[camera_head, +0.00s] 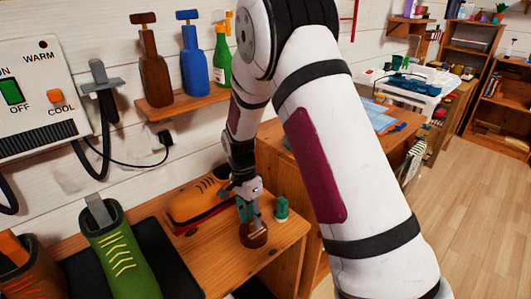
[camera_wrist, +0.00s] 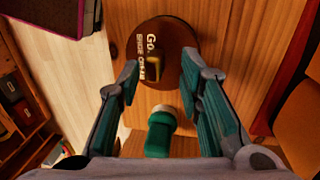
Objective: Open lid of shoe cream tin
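The shoe cream tin (camera_head: 254,238) is a round brown tin lying flat on the wooden bench top near its front edge. In the wrist view the tin (camera_wrist: 172,38) shows its lid with white lettering and a small gold-coloured piece near the lid's lower rim. The lid looks closed. My gripper (camera_head: 249,212) points down at the tin from above. In the wrist view its teal fingers are apart (camera_wrist: 161,70), with nothing held between them. One fingertip is by the tin's left edge; the other overlaps its right edge. Whether they touch it, I cannot tell.
A small green bottle (camera_head: 281,208) stands just right of the tin; it also shows in the wrist view (camera_wrist: 160,134). An orange shoe (camera_head: 197,200) lies behind to the left. A green boot (camera_head: 120,254) stands farther left. Bottles fill a wall shelf (camera_head: 184,106).

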